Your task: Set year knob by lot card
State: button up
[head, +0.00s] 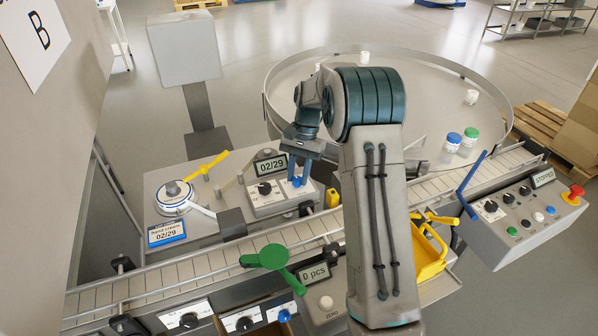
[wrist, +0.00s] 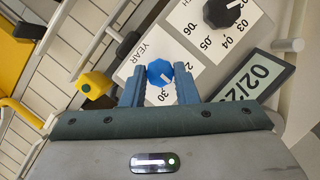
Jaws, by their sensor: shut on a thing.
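The lot card (head: 166,232) is a small blue-edged card at the left in the head view and reads 02/29. The date display (head: 271,166) on the coder box also reads 02/29. My gripper (head: 298,181) reaches down to the right side of that box. In the wrist view, my gripper (wrist: 160,82) is shut on the blue year knob (wrist: 159,71), one finger on each side. The knob's white mark points down toward the year numbers; 30 shows, and others are hidden by the fingers. The black month knob (wrist: 222,12) stands apart from the fingers.
A yellow block (wrist: 95,84) with a green button stands close beside the fingers. A conveyor (head: 190,268) runs in front of the coder box. A round turntable (head: 430,88) with several jars is behind my arm. The right control panel's display (head: 543,177) reads STOPPED.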

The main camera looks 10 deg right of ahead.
dwell(0.4)
jog(key=o, duration=1)
jog(key=shift+r, duration=0.1)
jog(key=shift+b+v, duration=0.35)
jog(key=shift+v, duration=6.5)
jog(key=shift+a, duration=0.1)
